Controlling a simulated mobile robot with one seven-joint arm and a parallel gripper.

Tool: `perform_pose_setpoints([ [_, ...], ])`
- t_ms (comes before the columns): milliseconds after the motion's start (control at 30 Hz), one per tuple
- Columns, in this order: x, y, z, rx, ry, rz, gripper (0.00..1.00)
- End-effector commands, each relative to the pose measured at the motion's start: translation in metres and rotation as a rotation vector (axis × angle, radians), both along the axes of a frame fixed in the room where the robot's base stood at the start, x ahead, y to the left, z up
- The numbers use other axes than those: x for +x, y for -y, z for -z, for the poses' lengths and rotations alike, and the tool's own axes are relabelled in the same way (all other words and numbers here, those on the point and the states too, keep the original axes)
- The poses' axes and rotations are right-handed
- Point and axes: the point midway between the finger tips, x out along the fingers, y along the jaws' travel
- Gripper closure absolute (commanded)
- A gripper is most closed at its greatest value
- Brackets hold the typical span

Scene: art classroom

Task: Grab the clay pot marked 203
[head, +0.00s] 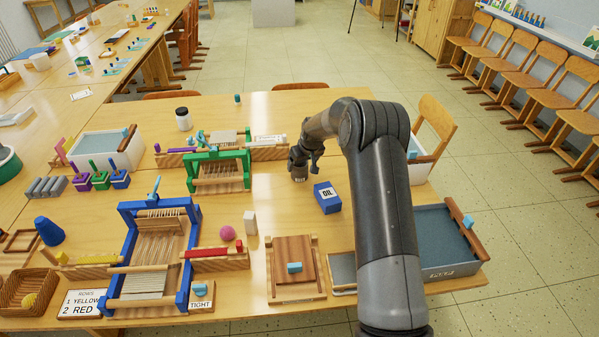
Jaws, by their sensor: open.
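I cannot make out a clay pot marked 203 in the head view; no number 203 is readable on anything here. My arm reaches from the lower right over the wooden table (237,283). My gripper (307,170) is small and dark in this view, near the table's middle, just behind a blue box marked OIL (327,198). The jaws are open, and I see nothing between them. My arm hides part of the table's right side and whatever stands behind it.
A green loom (217,157) stands left of my gripper, and a larger blue loom (188,215) nearer. A lidded white jar (184,119) stands at the back. A wooden board (293,251) lies in front; a grey-blue tray (447,238) sits right. Chairs line the right wall.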

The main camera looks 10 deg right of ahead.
Motion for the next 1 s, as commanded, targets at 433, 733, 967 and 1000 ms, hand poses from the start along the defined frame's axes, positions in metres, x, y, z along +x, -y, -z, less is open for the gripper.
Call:
perform_pose_setpoints([
  [433, 0.020, -0.010, 0.044, -0.001, -0.002, 0.000, 0.19],
  [733, 0.020, -0.010, 0.045, -0.001, -0.002, 0.000, 0.24],
  [967, 0.020, -0.010, 0.045, -0.001, -0.002, 0.000, 0.43],
  [1000, 0.020, -0.010, 0.044, -0.001, -0.002, 0.000, 0.46],
])
